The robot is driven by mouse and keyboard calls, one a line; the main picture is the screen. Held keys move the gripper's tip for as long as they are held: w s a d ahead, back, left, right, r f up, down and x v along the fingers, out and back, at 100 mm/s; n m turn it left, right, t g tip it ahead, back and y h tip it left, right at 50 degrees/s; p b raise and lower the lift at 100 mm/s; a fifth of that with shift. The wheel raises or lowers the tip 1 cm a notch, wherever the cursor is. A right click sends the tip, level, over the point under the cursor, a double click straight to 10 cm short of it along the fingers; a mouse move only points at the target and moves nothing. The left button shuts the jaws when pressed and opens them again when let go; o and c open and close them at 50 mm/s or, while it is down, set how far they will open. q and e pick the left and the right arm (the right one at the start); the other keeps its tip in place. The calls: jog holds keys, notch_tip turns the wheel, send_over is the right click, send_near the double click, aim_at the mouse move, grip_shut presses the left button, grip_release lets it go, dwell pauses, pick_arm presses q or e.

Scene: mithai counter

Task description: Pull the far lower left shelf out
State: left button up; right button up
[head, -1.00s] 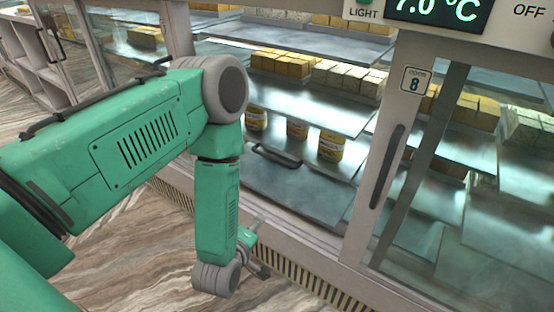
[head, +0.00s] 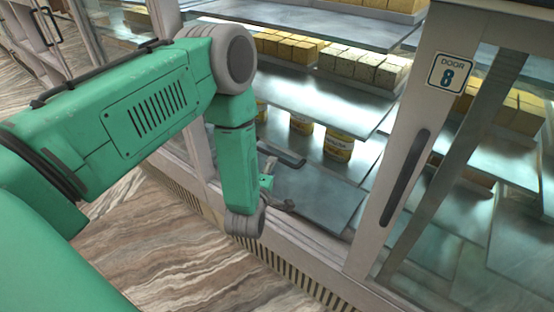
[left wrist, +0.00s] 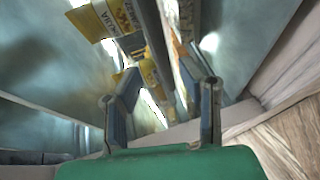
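The lower shelf (head: 318,202) is a flat grey panel low in the open cabinet bay, left of door 8. Its dark bar handle (head: 284,156) shows just past my left forearm, which hides part of the shelf's left side. My left gripper (head: 279,186) points into the bay at the shelf's near left part, apart from the handle as far as I can see. In the left wrist view its two fingers (left wrist: 168,85) are spread wide with nothing between them. My right gripper is not in view.
Yellow-labelled tubs (head: 338,146) stand behind the handle. A shelf above (head: 315,103) holds yellow and pale sweet blocks (head: 362,68). The door 8 frame (head: 405,165) with its long handle bounds the right. Clear marbled floor (head: 170,250) lies in front.

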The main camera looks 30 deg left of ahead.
aim_at(273, 154)
pick_arm(q)
jog(key=x, duration=0.2)
jog(key=b+x, duration=0.1)
jog(key=x, duration=0.1)
jog(key=a+x, duration=0.1)
jog(key=x, duration=0.2)
jog(key=shift+s+f, duration=0.25)
jog(key=shift+s, duration=0.05)
jog(key=shift+w, duration=0.15)
jog(key=shift+d+r, duration=0.2)
jog(key=shift+d, duration=0.2)
jog(key=c, duration=0.5)
jog(key=shift+a, duration=0.1)
grip_shut()
jog(key=shift+a, duration=0.2)
